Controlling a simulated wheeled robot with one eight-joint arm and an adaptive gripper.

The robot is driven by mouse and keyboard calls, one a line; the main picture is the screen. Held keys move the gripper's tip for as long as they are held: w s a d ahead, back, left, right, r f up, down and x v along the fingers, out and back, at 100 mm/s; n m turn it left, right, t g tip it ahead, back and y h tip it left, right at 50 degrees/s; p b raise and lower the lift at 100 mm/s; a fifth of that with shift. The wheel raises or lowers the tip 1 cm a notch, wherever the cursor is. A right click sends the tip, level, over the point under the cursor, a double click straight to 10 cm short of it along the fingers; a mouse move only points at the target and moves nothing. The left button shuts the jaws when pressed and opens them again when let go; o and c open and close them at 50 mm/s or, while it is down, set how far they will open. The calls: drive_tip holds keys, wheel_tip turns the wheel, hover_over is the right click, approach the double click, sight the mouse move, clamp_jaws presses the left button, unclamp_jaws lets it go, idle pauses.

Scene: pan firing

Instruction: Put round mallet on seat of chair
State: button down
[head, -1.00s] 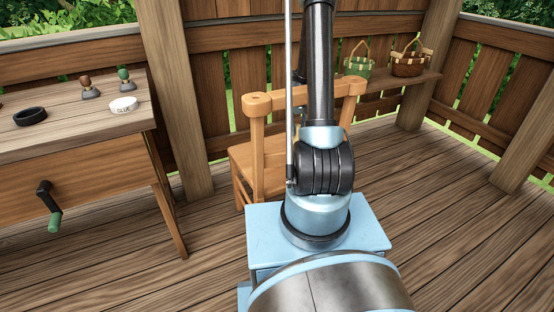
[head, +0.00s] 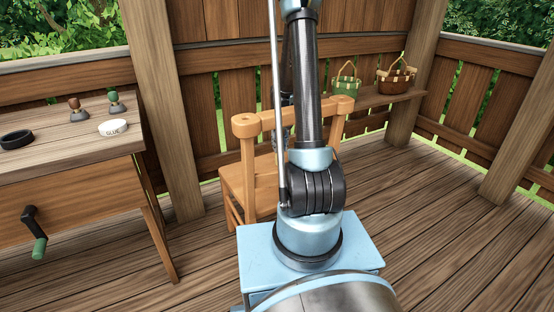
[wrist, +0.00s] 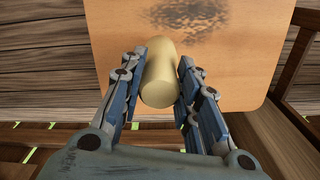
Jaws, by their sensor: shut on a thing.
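The wooden chair (head: 243,150) stands ahead of me in the head view, partly hidden by my arm. Its seat (wrist: 235,55) fills the upper middle of the wrist view, with a dark smudge on it. The round mallet (wrist: 158,76) shows as a pale rounded cylinder between the fingers of my gripper (wrist: 160,85). My gripper is shut on it, with the seat behind it in the wrist view. I cannot tell whether the mallet touches the seat. In the head view the gripper and mallet are hidden behind my arm and the chair back.
A workbench (head: 60,140) at left holds a black ring (head: 17,139), a white glue container (head: 113,127) and two small stamp-like tools. A shelf at the back holds a green basket (head: 346,88) and a brown basket (head: 396,78). The floor at right is clear.

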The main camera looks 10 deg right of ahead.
sight(280, 153)
drive_tip(key=shift+f, duration=2.6)
drive_tip(key=shift+f, duration=0.1)
drive_tip(key=c, duration=1.2)
unclamp_jaws()
wheel_tip(280, 153, up, 12)
drive_tip(key=shift+f, duration=0.1)
drive_tip(key=shift+r, duration=0.2)
